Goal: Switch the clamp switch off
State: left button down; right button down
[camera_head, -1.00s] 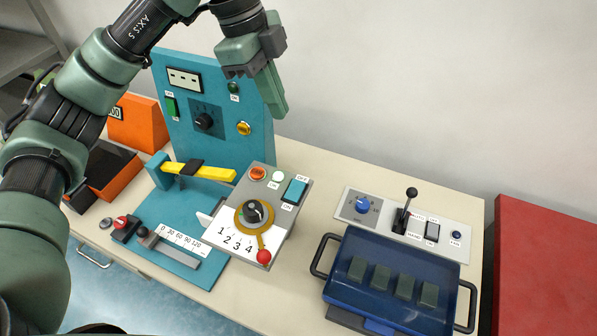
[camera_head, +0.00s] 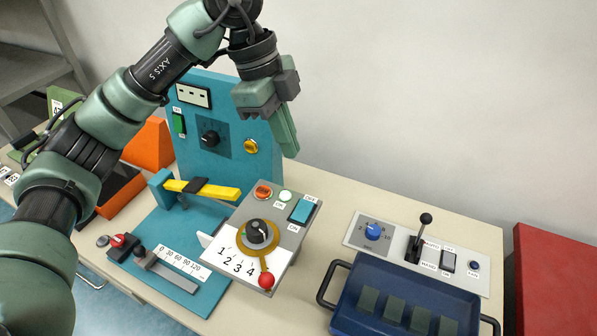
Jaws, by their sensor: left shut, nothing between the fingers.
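Several switches show, and I cannot read a label that says which is the clamp switch. A teal rocker (camera_head: 302,211) sits at the top right of a grey control box with OFF and ON labels. A green rocker (camera_head: 179,123) is on the upright teal panel (camera_head: 262,166). A dark rocker (camera_head: 447,261) is on the white panel (camera_head: 356,243) at the right. My left gripper (camera_head: 291,154) is shut and empty, pointing down in the air above and behind the grey box. It appears apart from the teal rocker. My right gripper is out of view.
The grey box carries a black dial (camera_head: 257,231) and a red-knobbed pointer (camera_head: 266,281). A black lever (camera_head: 420,236) stands up from the white panel. A blue tray (camera_head: 350,317) holds several dark blocks. A yellow bar (camera_head: 224,192) lies beside the grey box. A red block (camera_head: 555,275) is far right.

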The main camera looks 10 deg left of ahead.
aim_at(309, 206)
pick_arm(q)
jog(key=p+x, duration=0.1)
jog(key=x, duration=0.3)
jog(key=p+x, duration=0.1)
jog(key=x, duration=0.3)
jog(key=a+p+x, duration=0.1)
jog(key=p+x, duration=0.1)
jog(key=x, duration=0.2)
jog(key=shift+w+d+f, duration=0.15)
jog(key=shift+w+f, duration=0.05)
jog(key=shift+f, duration=0.55)
